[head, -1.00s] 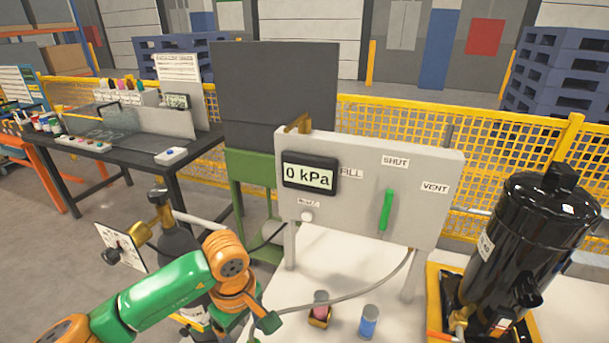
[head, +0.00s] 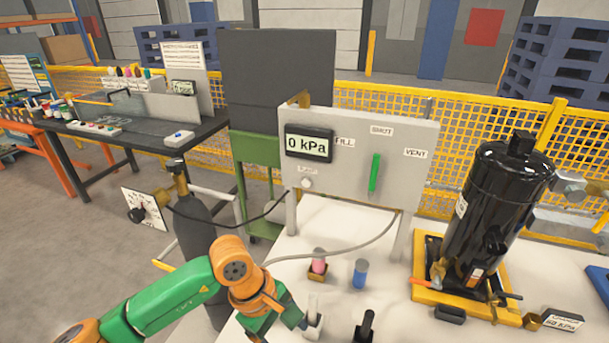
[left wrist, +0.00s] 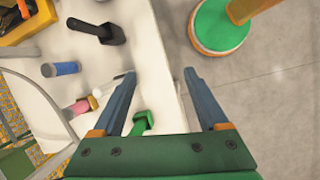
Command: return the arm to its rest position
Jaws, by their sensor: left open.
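My left arm comes in from the lower left in the head view, green and orange. One finger overlaps the table in that view; the other is over the bare floor. A small green item (left wrist: 144,122) shows at the table edge between the fingers. My right gripper is not in view.
A grey panel (head: 410,185) reading 0 kPa, with a green lever (head: 375,172), stands on the table. Nearby are a pink item (head: 318,262), a blue cylinder (head: 360,273) and a black-handled item (head: 365,328). A black compressor (head: 490,215) stands right. A dark gas cylinder (head: 195,225) stands near my arm.

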